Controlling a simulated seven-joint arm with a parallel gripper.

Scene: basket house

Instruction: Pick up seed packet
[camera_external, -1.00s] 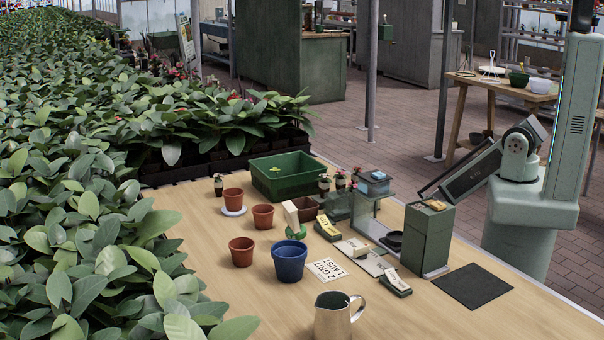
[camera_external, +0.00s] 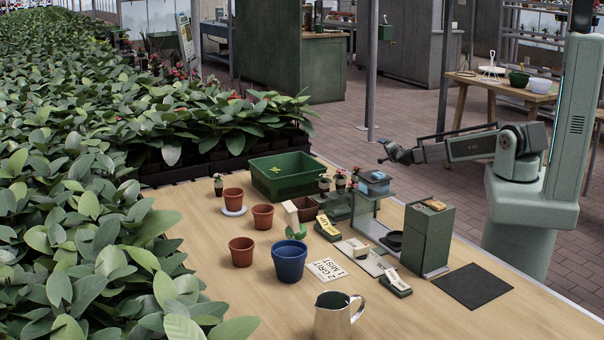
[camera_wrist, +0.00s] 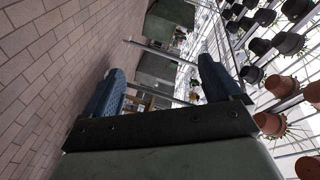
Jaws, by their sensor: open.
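My gripper (camera_external: 386,152) is raised beyond the far right edge of the bench in the external view, pointing left and well apart from everything on the bench. In the wrist view its two blue-padded fingers (camera_wrist: 165,78) stand wide apart with nothing between them. I cannot tell for sure which thing is the seed packet. Small labelled items lie mid-bench: a yellow-labelled one (camera_external: 327,226), a pale one (camera_external: 353,248) and a white-topped one (camera_external: 396,281). A flat printed white card (camera_external: 325,270) lies by the blue pot. None of them shows clearly in the wrist view.
A tall green box (camera_external: 427,240) and a small shelf (camera_external: 371,210) stand on the bench's right side. A blue pot (camera_external: 289,261), terracotta pots (camera_external: 242,251), a metal jug (camera_external: 335,317) and a green crate (camera_external: 287,182) surround the items. A dark mat (camera_external: 472,286) is bare.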

